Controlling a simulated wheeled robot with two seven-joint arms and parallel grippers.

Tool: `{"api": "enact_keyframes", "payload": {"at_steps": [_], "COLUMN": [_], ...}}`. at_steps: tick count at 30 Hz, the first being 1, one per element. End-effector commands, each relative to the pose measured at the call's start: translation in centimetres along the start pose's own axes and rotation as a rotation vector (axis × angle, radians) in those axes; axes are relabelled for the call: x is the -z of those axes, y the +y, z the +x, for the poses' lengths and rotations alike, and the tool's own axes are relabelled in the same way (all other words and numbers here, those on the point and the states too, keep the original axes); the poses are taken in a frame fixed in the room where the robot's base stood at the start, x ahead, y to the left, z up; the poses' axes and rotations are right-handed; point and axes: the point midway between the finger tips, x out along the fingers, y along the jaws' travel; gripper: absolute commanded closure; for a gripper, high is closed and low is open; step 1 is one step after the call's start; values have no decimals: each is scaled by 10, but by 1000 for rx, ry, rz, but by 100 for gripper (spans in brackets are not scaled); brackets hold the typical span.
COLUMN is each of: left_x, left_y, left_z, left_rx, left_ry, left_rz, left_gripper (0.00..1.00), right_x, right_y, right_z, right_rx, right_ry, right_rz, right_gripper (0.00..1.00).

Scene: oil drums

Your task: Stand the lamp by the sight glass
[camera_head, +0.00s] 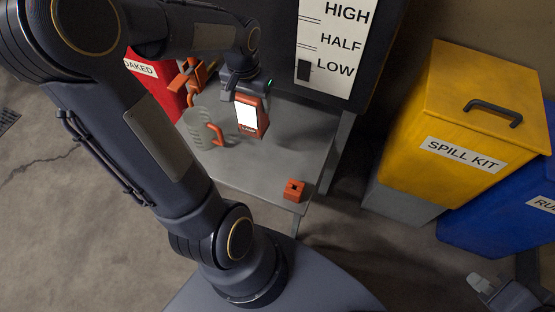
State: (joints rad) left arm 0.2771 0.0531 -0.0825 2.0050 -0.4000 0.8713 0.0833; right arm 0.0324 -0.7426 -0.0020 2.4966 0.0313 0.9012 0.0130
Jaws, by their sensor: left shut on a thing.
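The lamp (247,122) is an orange block with a bright white face and a small label. My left gripper (243,88) is shut on its top and holds it upright over the grey metal table (262,168); I cannot tell whether its base touches the table. The sight glass panel (325,50) is white, marked HIGH, HALF and LOW, with a dark block near LOW. It is on a dark surface behind and right of the lamp. My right gripper (484,285) is partly in view at the bottom right corner, and its jaws are unclear.
A clear jug (198,128) with an orange handle stands left of the lamp, below an orange valve-like fitting (187,77). A small orange block (293,190) sits at the table's front corner. A red bin (146,72), a yellow spill kit bin (470,95) and a blue bin (485,222) stand around.

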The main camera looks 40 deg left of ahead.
Motion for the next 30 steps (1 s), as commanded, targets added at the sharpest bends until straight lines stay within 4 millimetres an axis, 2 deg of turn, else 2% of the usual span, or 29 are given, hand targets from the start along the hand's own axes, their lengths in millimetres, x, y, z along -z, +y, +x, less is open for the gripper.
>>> {"api": "enact_keyframes", "payload": {"at_steps": [4, 11, 15, 21, 26, 30], "left_x": [2, 9, 10, 12, 12, 11], "left_y": [20, 77, 102, 124, 129, 136], "left_z": [15, 42, 67, 90, 96, 113], "left_rx": [-1, -2, 0, 0, -1, 1], "left_ry": [0, 0, -3, 1, 1, -2], "left_rz": [8, 10, 6, 4, 1, 2], "left_gripper": [70, 70, 70, 70, 70, 70], "right_x": [-4, -11, -16, -20, -21, -25], "right_y": [4, 10, 15, 18, 19, 23], "right_z": [8, 22, 32, 40, 42, 49], "right_rx": [0, 0, 0, 0, 0, 0], "right_ry": [1, 1, 0, 0, 0, 0], "right_rz": [0, 0, 0, 0, 0, 0], "right_gripper": [100, 100, 100, 100, 100, 100]}}
